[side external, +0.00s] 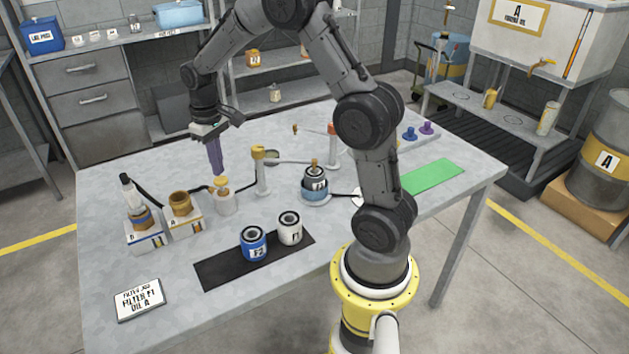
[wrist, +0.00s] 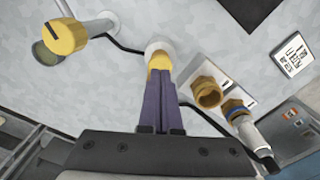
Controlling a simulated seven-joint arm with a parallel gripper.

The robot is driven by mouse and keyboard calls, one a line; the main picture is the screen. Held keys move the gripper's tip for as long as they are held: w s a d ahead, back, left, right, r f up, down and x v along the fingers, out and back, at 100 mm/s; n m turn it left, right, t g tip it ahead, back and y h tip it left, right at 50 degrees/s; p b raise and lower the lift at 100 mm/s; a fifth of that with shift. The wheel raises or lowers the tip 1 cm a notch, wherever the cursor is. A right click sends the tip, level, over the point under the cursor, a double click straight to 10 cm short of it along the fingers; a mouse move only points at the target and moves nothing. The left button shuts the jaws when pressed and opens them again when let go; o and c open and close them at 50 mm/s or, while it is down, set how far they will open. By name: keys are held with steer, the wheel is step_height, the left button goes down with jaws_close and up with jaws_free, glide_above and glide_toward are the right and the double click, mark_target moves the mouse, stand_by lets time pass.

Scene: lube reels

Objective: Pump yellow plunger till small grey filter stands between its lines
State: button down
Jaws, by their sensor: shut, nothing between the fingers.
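A yellow plunger (side external: 221,183) tops a small whitish pot (side external: 225,204) left of the table's middle. My gripper (side external: 217,173) is shut, its purple fingers pointing down with their tips right at the plunger top. In the wrist view, the fingertips (wrist: 160,74) cover part of the yellow plunger (wrist: 160,59); I cannot tell whether they press on it. A small dark grey filter (side external: 316,182) with a label and a brownish top stands in a blue dish (side external: 316,199) right of the plunger. Its lines and any level are too small to read.
A yellow-capped post (side external: 259,170) stands close right of the plunger. Brown (side external: 181,205) and blue-ringed (side external: 142,219) fittings sit at left. Blue (side external: 253,243) and white (side external: 290,228) filters stand on a black mat. A label card (side external: 140,299) lies in front. A green mat (side external: 432,177) lies at right.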

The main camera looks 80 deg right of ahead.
mark_target(221, 179)
steer(key=shift+f, duration=0.15)
steer(key=shift+f, duration=1.8)
steer(key=shift+r, duration=3.85)
